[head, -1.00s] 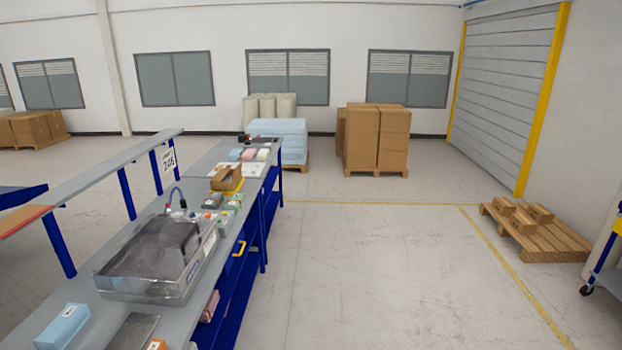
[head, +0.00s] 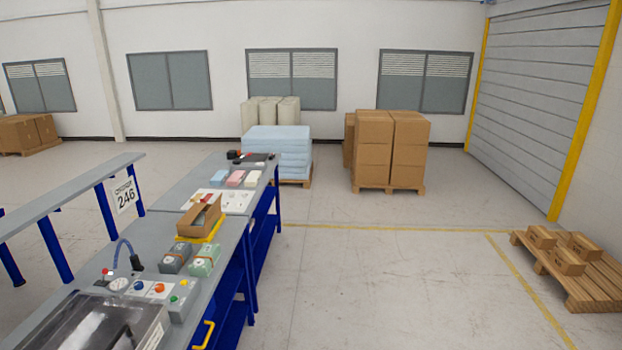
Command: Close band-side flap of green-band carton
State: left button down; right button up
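An open brown carton (head: 194,218) sits on a yellow base (head: 214,233) on the workbench, left of the picture's middle. At least one of its flaps stands up or out. I cannot make out a green band on it at this size, nor tell which flap is the band-side one. Neither of my grippers shows in the head view.
A grey and a green block (head: 205,260) stand nearer on the bench, by a control box (head: 158,290) and a clear-lidded chamber (head: 90,325). A white board (head: 232,203) with foam pieces lies beyond. Small cartons lie on a pallet (head: 575,270). The floor right of the bench is clear.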

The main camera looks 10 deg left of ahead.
aim_at(213, 208)
jog(key=i, duration=1.1)
jog(key=u, duration=0.65)
jog(key=i, duration=1.75)
jog(key=u, duration=0.55)
